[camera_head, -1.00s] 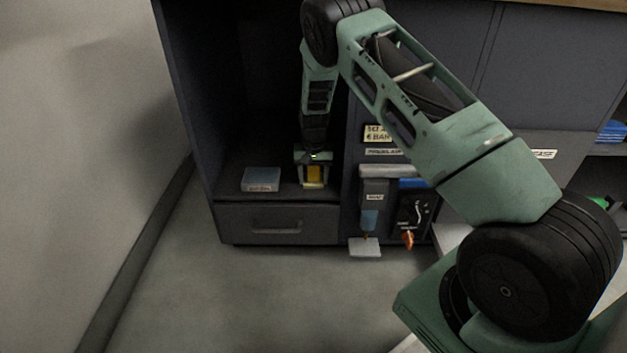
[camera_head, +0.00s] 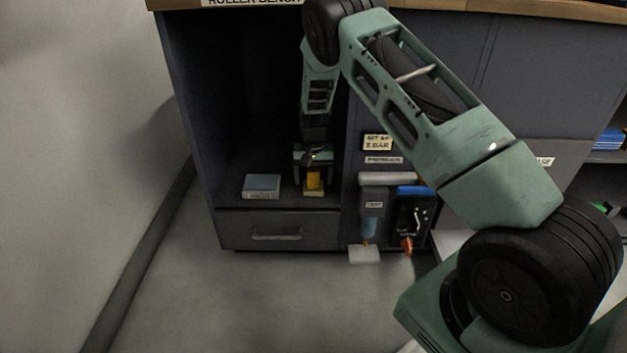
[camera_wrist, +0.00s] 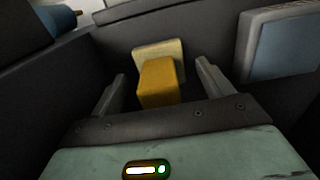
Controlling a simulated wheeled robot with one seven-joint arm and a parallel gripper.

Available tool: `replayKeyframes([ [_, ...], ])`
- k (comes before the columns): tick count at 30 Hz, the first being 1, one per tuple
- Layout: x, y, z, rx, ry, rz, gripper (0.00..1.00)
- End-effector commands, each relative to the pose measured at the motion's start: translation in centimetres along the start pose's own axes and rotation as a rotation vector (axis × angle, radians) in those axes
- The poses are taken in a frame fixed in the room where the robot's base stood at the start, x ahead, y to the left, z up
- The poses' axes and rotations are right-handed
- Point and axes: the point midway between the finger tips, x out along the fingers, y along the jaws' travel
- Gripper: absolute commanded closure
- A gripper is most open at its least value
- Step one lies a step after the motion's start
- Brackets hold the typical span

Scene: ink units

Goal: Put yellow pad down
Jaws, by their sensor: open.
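The yellow pad (camera_head: 313,181) is a small yellow block on a paler cream base. It stands in the open bay of the dark cabinet, near the front edge of the bay floor. In the wrist view the yellow pad (camera_wrist: 158,82) sits between and just beyond my two fingers, with a gap on each side. My gripper (camera_head: 313,172) comes down from above at the pad; it also shows in the wrist view (camera_wrist: 161,88), open and holding nothing.
A blue-topped box (camera_head: 262,186) lies left of the pad on the bay floor. A drawer (camera_head: 278,232) is below. To the right is a panel with a blue-bowled filter unit (camera_head: 370,224) and an orange-red knob (camera_head: 407,244). A cabinet wall stands close beside my gripper.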

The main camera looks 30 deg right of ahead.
Motion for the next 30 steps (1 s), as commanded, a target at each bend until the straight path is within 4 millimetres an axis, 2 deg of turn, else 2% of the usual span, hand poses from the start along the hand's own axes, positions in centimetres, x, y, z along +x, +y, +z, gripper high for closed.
replayKeyframes([
  [1,-1.4,0.0,0.0,0.000,0.001,-0.001,0.21],
  [3,-2.7,0.0,0.0,0.000,0.002,-0.002,0.21],
  [9,-5.5,-0.5,0.4,-0.009,-0.002,-0.006,0.21],
  [11,-6.5,-1.5,1.4,-0.030,-0.007,-0.018,0.21],
  [14,-9.2,-4.5,5.0,-0.108,-0.024,-0.056,0.21],
  [17,-13.2,-8.2,10.8,-0.236,-0.047,-0.102,0.21],
  [18,-14.8,-9.5,13.6,-0.298,-0.055,-0.118,0.21],
  [22,-19.5,-11.7,23.1,-0.511,-0.075,-0.152,0.21],
  [24,-21.6,-11.9,28.3,-0.632,-0.078,-0.160,0.21],
  [26,-23.2,-11.4,32.5,-0.741,-0.075,-0.159,0.21],
  [27,-24.0,-10.7,35.2,-0.812,-0.072,-0.155,0.21],
  [30,-25.4,-8.3,41.0,-0.978,-0.054,-0.134,0.21],
])
